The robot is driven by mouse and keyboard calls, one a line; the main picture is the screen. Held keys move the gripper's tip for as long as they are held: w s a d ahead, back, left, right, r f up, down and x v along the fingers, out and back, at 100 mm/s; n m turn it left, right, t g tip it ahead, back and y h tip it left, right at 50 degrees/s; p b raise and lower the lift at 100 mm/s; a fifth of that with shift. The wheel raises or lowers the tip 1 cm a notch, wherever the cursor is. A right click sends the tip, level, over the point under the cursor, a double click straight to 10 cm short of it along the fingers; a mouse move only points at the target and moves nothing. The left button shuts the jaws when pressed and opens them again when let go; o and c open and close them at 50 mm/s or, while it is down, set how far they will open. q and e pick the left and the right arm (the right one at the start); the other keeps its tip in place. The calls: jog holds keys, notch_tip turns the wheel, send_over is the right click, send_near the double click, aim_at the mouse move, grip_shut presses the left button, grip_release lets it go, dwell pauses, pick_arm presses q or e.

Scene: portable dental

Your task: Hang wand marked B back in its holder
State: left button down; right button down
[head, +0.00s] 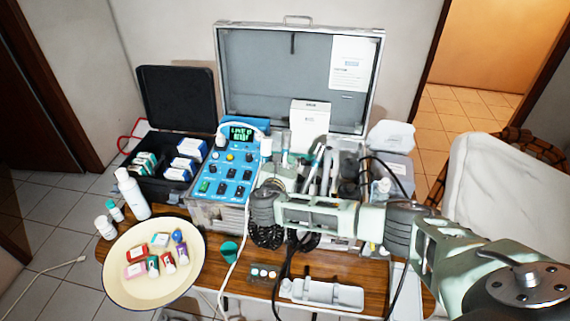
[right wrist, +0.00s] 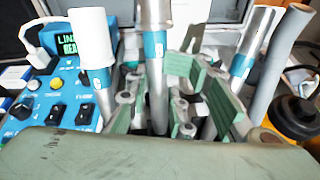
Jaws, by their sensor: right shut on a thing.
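Several metal wands stand close together in the right wrist view. A middle wand (right wrist: 155,50) with a blue band is upright by the green-padded fingers of my right gripper (right wrist: 170,85). The gripper is shut on it, as far as the crowded view shows. Another blue-banded wand (right wrist: 246,55) leans at the right, and a white-topped one (right wrist: 92,45) is at the left. I cannot read a letter B on any of them. In the head view the wands (head: 318,155) rise behind my right arm, which hides the fingers and part of the holder. My left gripper is not in view.
A blue control panel (head: 226,173) is left of the wands. The open silver case lid (head: 265,75) stands behind them. A cream basin (head: 125,285) with small boxes is front left. Dark cables hang near my arm. A grey tray (head: 330,294) lies on the wooden table (head: 255,287).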

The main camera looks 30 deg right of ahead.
jog(key=shift+s+a+f+b, duration=0.15)
jog(key=shift+s+f+b, duration=0.1)
jog(key=shift+f, duration=0.35)
jog(key=shift+s+a+f+b, duration=0.1)
jog(key=shift+f+b, duration=0.1)
jog(key=shift+f, duration=0.4)
jog(key=c, duration=1.3)
grip_release()
jog(key=shift+p+v, duration=1.15)
jog(key=shift+p, duration=0.1)
jog(key=p+v, duration=0.4)
jog(key=v, duration=0.1)
jog(key=shift+s+a+r+p, duration=0.15)
jog(key=shift+s+p, duration=0.2)
